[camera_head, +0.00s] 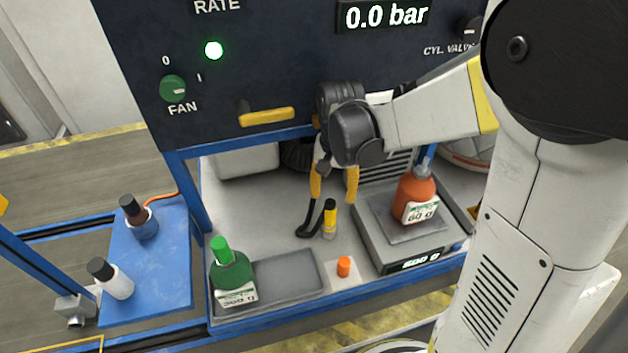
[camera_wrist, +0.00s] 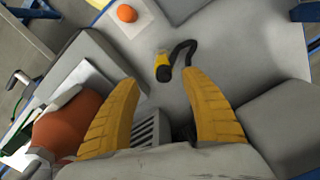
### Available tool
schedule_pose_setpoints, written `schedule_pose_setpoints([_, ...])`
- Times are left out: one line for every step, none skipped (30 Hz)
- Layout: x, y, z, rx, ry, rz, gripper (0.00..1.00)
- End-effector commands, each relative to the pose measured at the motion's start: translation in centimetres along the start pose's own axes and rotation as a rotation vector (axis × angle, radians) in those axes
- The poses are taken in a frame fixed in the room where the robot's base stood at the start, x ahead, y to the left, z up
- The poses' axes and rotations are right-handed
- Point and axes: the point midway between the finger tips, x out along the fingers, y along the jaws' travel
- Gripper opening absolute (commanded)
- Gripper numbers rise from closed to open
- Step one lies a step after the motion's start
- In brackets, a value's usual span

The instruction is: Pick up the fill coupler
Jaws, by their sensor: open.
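The fill coupler (camera_head: 329,219) is a small yellow and black piece with a black hose, on the grey bench top. It seems to stand upright there. It also shows in the wrist view (camera_wrist: 163,66), near the top middle, with its hose curving to the right. My gripper (camera_head: 334,192) is open and points down above and slightly behind the coupler. In the wrist view its two yellow fingers (camera_wrist: 161,80) are spread, with the coupler beyond the gap between their tips. Nothing is held between them.
A scale (camera_head: 372,240) bearing an orange bottle (camera_head: 417,194) stands right of the coupler. The dark control panel (camera_head: 270,60) rises behind.

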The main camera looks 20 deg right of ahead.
Motion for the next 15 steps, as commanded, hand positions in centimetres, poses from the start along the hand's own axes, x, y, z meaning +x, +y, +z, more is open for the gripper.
schedule_pose_setpoints([1.0, 0.0, 0.0, 0.001, -0.002, 0.001, 0.54])
schedule_pose_setpoints([1.6, 0.0, 0.0, 0.002, -0.002, 0.001, 0.54])
schedule_pose_setpoints([2.3, 0.0, 0.0, 0.001, -0.001, 0.001, 0.54])
schedule_pose_setpoints([2.9, 0.0, 0.0, 0.001, -0.001, 0.001, 0.54])
schedule_pose_setpoints([3.4, -0.1, -0.1, 0.001, -0.001, 0.000, 0.54])
schedule_pose_setpoints([4.0, -0.1, -0.1, 0.001, -0.001, 0.000, 0.54])
schedule_pose_setpoints([4.3, -0.1, -0.1, 0.001, 0.000, 0.000, 0.54])
schedule_pose_setpoints([4.7, -0.1, -0.1, 0.000, 0.000, 0.000, 0.54])
schedule_pose_setpoints([4.9, -0.1, -0.1, 0.000, 0.000, 0.000, 0.54])
schedule_pose_setpoints([5.1, -0.1, -0.1, 0.000, 0.000, 0.000, 0.54])
schedule_pose_setpoints([5.2, -0.1, -0.1, 0.000, 0.000, 0.000, 0.54])
schedule_pose_setpoints([5.4, -0.1, -0.1, 0.000, 0.000, 0.000, 0.54])
schedule_pose_setpoints([5.5, -0.2, -0.1, 0.000, 0.000, 0.000, 0.54])
schedule_pose_setpoints([5.8, -0.2, -0.2, 0.000, 0.000, 0.000, 0.54])
schedule_pose_setpoints([6.2, -0.3, -0.2, 0.000, 0.000, 0.000, 0.54])
